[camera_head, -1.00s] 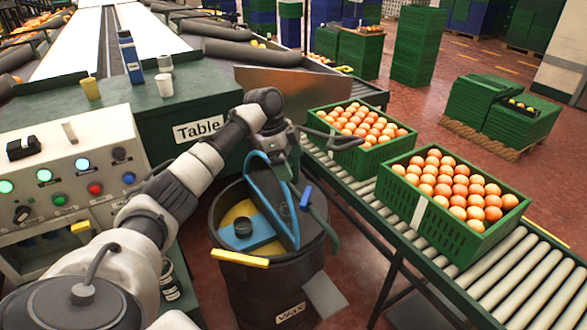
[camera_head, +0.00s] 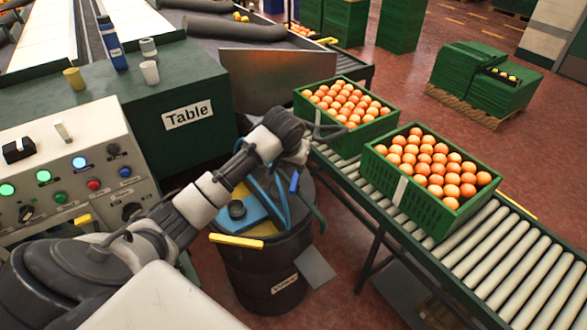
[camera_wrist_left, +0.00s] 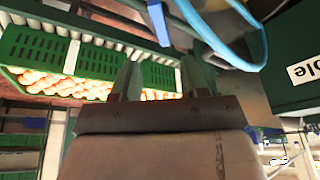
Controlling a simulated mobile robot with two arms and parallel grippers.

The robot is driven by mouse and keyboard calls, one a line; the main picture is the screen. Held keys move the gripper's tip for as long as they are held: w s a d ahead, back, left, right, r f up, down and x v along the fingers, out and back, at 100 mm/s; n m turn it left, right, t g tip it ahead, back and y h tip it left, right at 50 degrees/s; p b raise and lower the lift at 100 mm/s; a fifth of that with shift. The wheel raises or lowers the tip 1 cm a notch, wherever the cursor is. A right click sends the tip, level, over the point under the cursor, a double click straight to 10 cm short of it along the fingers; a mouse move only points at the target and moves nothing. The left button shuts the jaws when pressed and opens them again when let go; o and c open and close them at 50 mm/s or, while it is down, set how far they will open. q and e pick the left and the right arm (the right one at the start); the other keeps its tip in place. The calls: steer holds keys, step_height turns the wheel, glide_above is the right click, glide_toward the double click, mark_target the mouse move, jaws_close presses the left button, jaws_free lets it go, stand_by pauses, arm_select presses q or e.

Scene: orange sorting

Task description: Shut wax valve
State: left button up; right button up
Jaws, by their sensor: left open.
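The black wax barrel (camera_head: 262,275) stands on the floor beside the roller conveyor, with a blue block, a yellow bar and looped blue hoses on top. A small blue lever (camera_head: 294,181), which looks like the wax valve handle, sits at the barrel's right side. It also shows at the top of the left wrist view (camera_wrist_left: 158,22). My left gripper (camera_head: 304,148) is above and just behind the lever, apart from it. In the left wrist view its two fingers (camera_wrist_left: 162,80) are spread with nothing held between them. My right gripper is out of view.
Two green crates of oranges, the nearer (camera_head: 412,195) and the farther (camera_head: 312,118), sit on the roller conveyor (camera_head: 490,262) to the right. A control panel (camera_head: 75,160) and a green table (camera_head: 180,75) with cups stand at left. Red floor is open beyond the conveyor.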

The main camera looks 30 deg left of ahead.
mark_target(295, 180)
arm_select(q)
steer(key=shift+f+n, duration=0.25)
steer(key=shift+n, duration=0.55)
steer(key=x, duration=1)
steer(key=shift+w+r, duration=0.1)
steer(key=shift+w, duration=0.1)
steer(key=shift+c, duration=0.3)
jaws_close()
